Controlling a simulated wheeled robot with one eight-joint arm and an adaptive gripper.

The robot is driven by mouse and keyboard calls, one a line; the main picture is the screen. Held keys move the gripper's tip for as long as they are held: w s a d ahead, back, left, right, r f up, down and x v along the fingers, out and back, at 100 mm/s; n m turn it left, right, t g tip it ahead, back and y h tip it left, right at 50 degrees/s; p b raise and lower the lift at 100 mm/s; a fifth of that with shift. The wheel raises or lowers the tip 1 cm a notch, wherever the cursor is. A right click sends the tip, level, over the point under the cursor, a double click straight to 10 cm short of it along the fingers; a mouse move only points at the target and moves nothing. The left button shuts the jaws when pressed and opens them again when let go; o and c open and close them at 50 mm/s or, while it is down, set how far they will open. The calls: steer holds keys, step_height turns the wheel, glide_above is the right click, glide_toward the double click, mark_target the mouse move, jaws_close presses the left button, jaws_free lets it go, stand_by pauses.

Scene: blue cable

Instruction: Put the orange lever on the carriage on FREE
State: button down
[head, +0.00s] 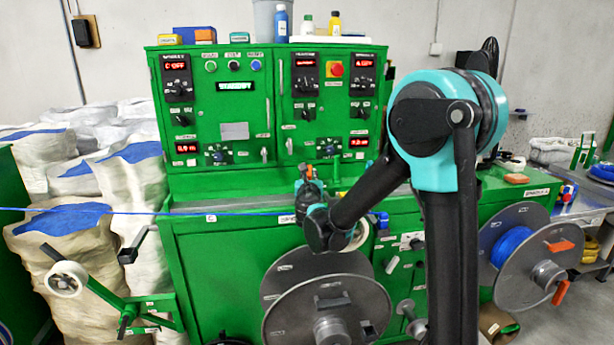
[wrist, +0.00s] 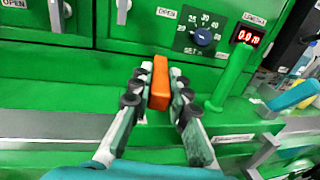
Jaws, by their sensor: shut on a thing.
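The orange lever (wrist: 160,84) stands upright between the two fingers of my gripper (wrist: 160,76) in the wrist view. The fingers touch or nearly touch its sides, and the gripper is shut on it. In the head view my gripper (head: 308,178) is at the middle of the green machine's front ledge, with a little orange showing there. The carriage under the lever is mostly hidden by my gripper and arm. I cannot read a FREE mark in either view.
A green post (wrist: 232,78) stands right of the lever. A dial (wrist: 203,37) and a red display (wrist: 249,37) are on the panel behind. A blue cable (head: 130,212) runs in from the left. Large grey reels (head: 285,320) are below, and another with blue cable (head: 490,255) is at right.

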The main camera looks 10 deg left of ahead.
steer(key=shift+d+n+y, duration=0.3)
steer(key=shift+n+y, duration=0.5)
steer(key=shift+y, duration=0.4)
steer(key=c, duration=1.4)
jaws_free()
steer(key=shift+c, duration=0.2)
steer(key=v, duration=1.2)
steer(key=shift+r, duration=0.25)
